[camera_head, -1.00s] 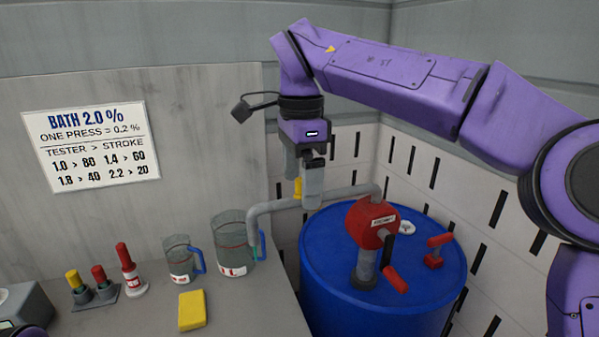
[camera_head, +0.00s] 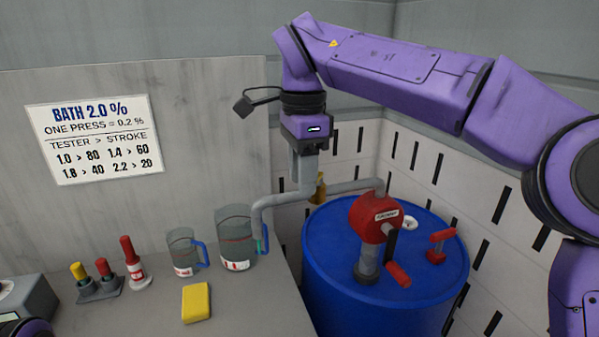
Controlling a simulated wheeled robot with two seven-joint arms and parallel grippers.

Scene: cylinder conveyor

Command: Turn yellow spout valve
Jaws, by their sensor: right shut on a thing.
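The yellow spout valve (camera_head: 320,186) sits on the grey spout pipe (camera_head: 345,188), which runs from the red pump (camera_head: 373,218) on the blue drum to an end bent down over the glass jug. My right gripper (camera_head: 306,178) points down at the pipe and is shut on the valve. Its grey fingers hide part of the valve; a piece of yellow shows just to their right. My left gripper is out of view; only a purple part of my left arm shows at the bottom left corner.
The blue drum (camera_head: 385,305) stands in the corner, with a red crank handle (camera_head: 398,275) on the pump. A large jug (camera_head: 236,225), a smaller jug (camera_head: 182,250), a yellow sponge (camera_head: 196,302) and red and yellow bottles stand on the grey table (camera_head: 245,305).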

